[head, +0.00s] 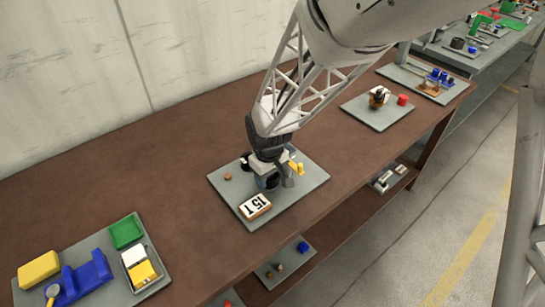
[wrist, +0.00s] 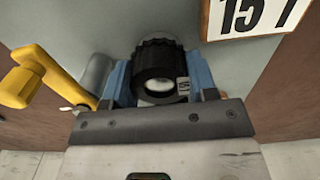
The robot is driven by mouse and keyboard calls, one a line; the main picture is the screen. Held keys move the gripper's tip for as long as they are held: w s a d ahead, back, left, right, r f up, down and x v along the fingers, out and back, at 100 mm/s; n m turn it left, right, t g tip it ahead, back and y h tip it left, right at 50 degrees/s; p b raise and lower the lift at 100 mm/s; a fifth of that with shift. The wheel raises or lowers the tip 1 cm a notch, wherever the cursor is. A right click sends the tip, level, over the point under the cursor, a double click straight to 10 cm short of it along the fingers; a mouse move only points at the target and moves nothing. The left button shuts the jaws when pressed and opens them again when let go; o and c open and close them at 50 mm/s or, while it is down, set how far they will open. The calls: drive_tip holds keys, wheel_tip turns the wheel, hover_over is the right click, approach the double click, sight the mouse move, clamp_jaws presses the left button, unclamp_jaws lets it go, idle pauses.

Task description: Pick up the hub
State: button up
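The black ribbed ring with a pale round centre, which I take to be the hub (wrist: 160,72), is in the wrist view, between the two blue fingers of my gripper (wrist: 161,80). The fingers stand apart, one on each side of it, very close to its sides. I cannot tell whether they press on it. In the head view my gripper (head: 267,180) is low over the middle grey plate (head: 225,192), and it hides most of what is under it.
A yellow crank handle (wrist: 30,75) and a grey rounded part are left of the fingers. Other plates stand on the brown table (head: 150,170), with bare wood between.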

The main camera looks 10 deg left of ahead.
drive_tip(key=shift+c, duration=1.1)
drive_tip(key=shift+r, duration=0.1)
drive_tip(key=shift+r, duration=0.7)
wheel_tip(320, 180, up, 2)
drive_tip(key=shift+r, duration=0.15)
drive_tip(key=s+d, duration=0.3)
drive_tip(key=s, duration=0.4)
drive_tip(key=s+d+r, duration=0.1)
drive_tip(key=s+d, duration=0.3)
drive_tip(key=s, duration=0.3)
drive_tip(key=shift+s, duration=0.15)
drive_tip(key=shift+d, duration=0.1)
